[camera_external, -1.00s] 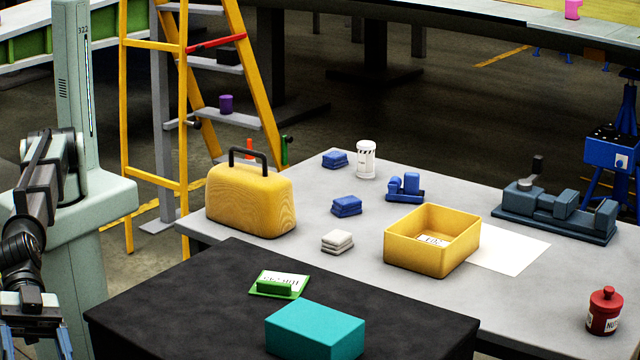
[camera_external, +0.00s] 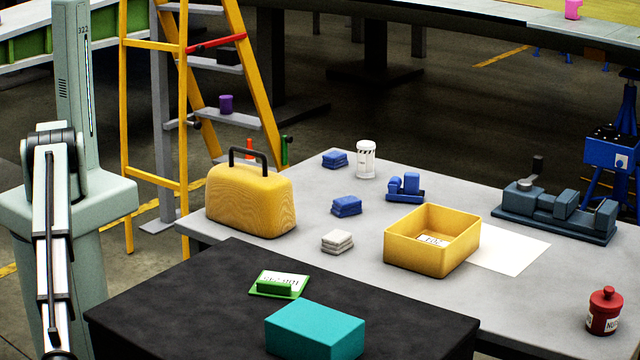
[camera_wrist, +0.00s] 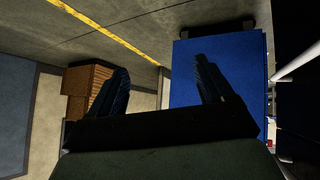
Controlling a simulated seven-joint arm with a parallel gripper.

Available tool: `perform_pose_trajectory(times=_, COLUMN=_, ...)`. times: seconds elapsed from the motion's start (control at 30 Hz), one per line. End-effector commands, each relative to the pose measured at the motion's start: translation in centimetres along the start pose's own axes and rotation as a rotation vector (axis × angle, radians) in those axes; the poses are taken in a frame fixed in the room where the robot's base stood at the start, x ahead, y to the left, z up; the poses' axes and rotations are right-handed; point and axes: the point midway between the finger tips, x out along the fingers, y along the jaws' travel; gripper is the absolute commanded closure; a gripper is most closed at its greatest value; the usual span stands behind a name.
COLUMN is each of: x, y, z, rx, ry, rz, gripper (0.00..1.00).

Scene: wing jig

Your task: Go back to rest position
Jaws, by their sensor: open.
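My gripper (camera_wrist: 160,92) shows in the wrist view with its two dark fingers spread wide apart and nothing between them. Past the fingers are the concrete floor and a blue flat-sided object (camera_wrist: 222,75); the right finger overlaps the blue object in the picture. In the external view my arm (camera_external: 52,220) hangs at the left edge, to the left of the black table. The gripper itself is out of that view, below the frame.
The black table (camera_external: 190,300) holds a teal box (camera_external: 315,330) and a green-framed card holder (camera_external: 278,284). The grey table (camera_external: 370,225) behind holds a yellow toolbox (camera_external: 250,200), a yellow bin (camera_external: 415,250) and a vise (camera_external: 555,210). A yellow ladder (camera_external: 183,120) stands behind. The wrist view shows stacked brown boxes (camera_wrist: 85,90).

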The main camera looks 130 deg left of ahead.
Motion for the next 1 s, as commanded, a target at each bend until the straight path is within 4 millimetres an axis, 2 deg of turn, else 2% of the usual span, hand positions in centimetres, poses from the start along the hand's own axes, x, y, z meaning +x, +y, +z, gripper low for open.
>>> perform_pose_trajectory(times=0.03, x=0.3, y=-1.0, z=2.8, rx=0.000, ry=-0.028, rz=-0.007, gripper=0.20)
perform_pose_trajectory(times=0.1, x=0.8, y=-2.1, z=6.0, rx=-0.001, ry=-0.061, rz=-0.015, gripper=0.20)
perform_pose_trajectory(times=0.33, x=1.4, y=-5.7, z=16.4, rx=-0.009, ry=-0.170, rz=-0.040, gripper=0.20)
perform_pose_trajectory(times=0.5, x=1.0, y=-8.3, z=24.0, rx=-0.014, ry=-0.248, rz=-0.060, gripper=0.20)
perform_pose_trajectory(times=0.6, x=0.6, y=-9.7, z=27.8, rx=-0.019, ry=-0.289, rz=-0.070, gripper=0.20)
perform_pose_trajectory(times=0.7, x=0.1, y=-10.8, z=30.8, rx=-0.022, ry=-0.322, rz=-0.079, gripper=0.20)
perform_pose_trajectory(times=0.87, x=-0.8, y=-12.4, z=34.7, rx=-0.026, ry=-0.366, rz=-0.093, gripper=0.20)
perform_pose_trajectory(times=1.0, x=-2.5, y=-15.3, z=37.6, rx=-0.037, ry=-0.423, rz=-0.126, gripper=0.20)
